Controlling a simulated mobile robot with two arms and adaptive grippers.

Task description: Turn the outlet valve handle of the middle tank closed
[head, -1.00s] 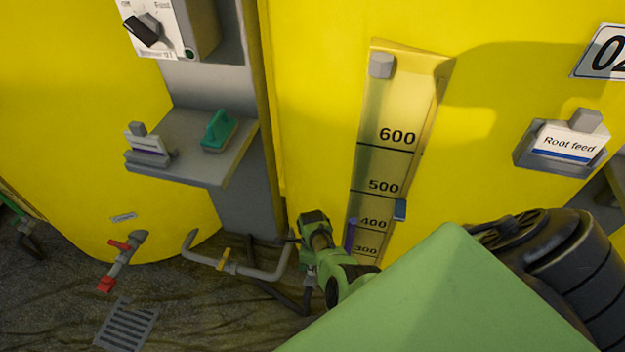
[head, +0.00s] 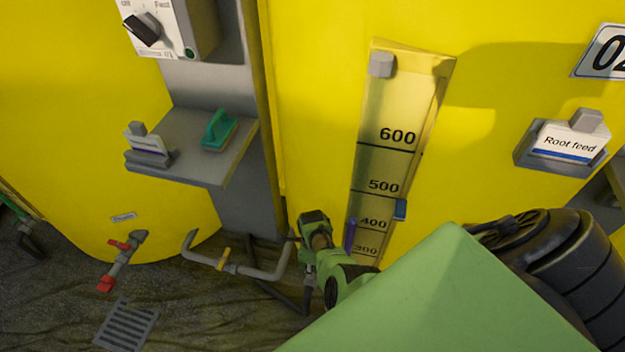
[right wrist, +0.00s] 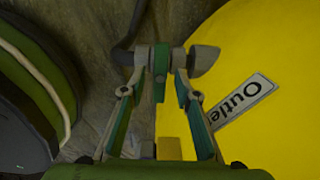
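The middle yellow tank (head: 310,120) fills the centre of the head view, with a level scale on its front. Its outlet is hidden there behind my green arm. In the right wrist view, a grey outlet fitting (right wrist: 204,61) sits beside a white Outlet label (right wrist: 243,101) on yellow tank wall. My left gripper is not in view.
A grey pipe with a yellow handle (head: 223,258) runs low between the tanks. A grey shelf (head: 205,173) holds a teal brush (head: 219,130). A floor grate (head: 126,325) lies at lower left.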

